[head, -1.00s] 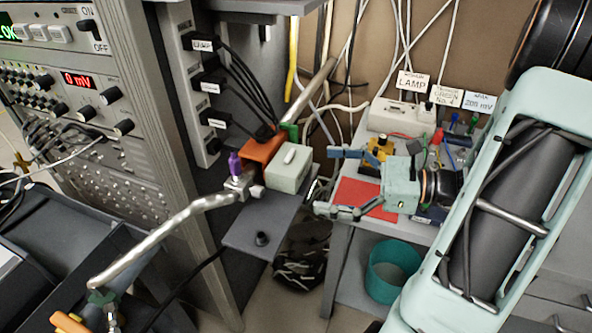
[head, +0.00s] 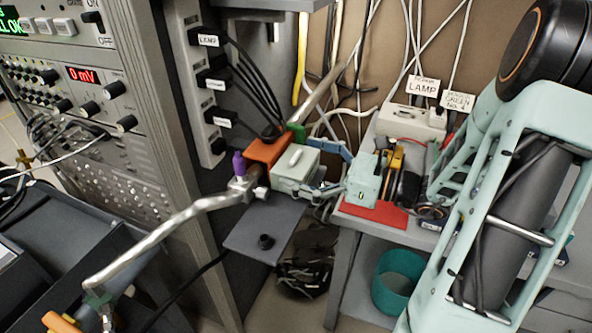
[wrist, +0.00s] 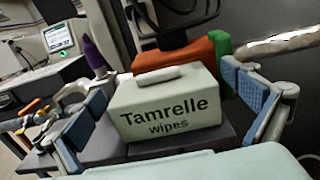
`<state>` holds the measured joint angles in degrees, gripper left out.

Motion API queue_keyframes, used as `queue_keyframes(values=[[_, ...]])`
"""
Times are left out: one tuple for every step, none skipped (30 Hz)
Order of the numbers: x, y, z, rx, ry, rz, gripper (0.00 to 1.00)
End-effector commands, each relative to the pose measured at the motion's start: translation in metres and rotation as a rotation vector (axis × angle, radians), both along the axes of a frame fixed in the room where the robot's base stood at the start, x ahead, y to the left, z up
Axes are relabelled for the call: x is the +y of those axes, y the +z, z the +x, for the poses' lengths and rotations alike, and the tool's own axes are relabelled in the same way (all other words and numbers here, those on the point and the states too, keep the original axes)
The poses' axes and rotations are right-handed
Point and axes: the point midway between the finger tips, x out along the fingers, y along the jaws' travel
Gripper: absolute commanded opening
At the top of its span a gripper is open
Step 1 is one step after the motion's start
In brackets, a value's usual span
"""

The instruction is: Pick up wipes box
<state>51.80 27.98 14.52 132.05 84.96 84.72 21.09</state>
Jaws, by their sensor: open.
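The wipes box (wrist: 168,108) is a pale green-grey box marked "Tamrelle wipes", with a white wipe on top. In the head view the wipes box (head: 296,170) sits on a small dark grey shelf (head: 262,228), against an orange block. My gripper (head: 326,175) is at the right side of the box in that view. In the wrist view my gripper (wrist: 165,110) is open, with one blue-padded finger to the left of the box and one to the right. Gaps show between the pads and the box. The box's underside is hidden.
An orange block (wrist: 175,55) with a green end lies right behind the box. A purple-topped clamp (head: 238,165) and a metal rod (head: 160,235) are to the left. A grey bench with a red mat (head: 375,212) is to the right. A teal bin (head: 393,280) is below.

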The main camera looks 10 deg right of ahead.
Motion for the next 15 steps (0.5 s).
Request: queue_keyframes(values=[[0.003, -0.0005, 0.0021, 0.001, 0.0, -0.001, 1.0], [0.0039, -0.0004, 0.003, 0.001, -0.001, -0.001, 1.0], [0.0045, -0.0003, 0.0034, 0.001, -0.001, 0.0, 1.0], [0.0048, -0.0002, 0.0036, 0.001, -0.001, 0.0, 1.0], [0.0047, -0.0001, 0.0037, 0.001, -0.002, 0.0, 1.0], [0.0046, 0.0, 0.0036, 0.001, -0.002, 0.0, 1.0], [0.0045, 0.0, 0.0035, 0.001, -0.002, 0.0, 1.0], [0.0045, 0.0, 0.0035, 0.001, -0.002, 0.0, 1.0], [0.0045, 0.0, 0.0035, 0.001, -0.001, 0.0, 0.99], [0.0044, 0.0, 0.0035, 0.001, -0.001, 0.0, 0.96], [0.0044, 0.0, 0.0035, 0.001, -0.001, 0.0, 0.92], [0.0043, 0.0, 0.0034, 0.001, -0.001, 0.0, 0.88], [0.0043, 0.0, 0.0034, 0.001, -0.001, 0.0, 0.85], [0.0045, 0.0, 0.0033, 0.001, -0.001, 0.0, 0.81], [0.0047, 0.0, 0.0032, 0.001, 0.0, 0.001, 0.77]])
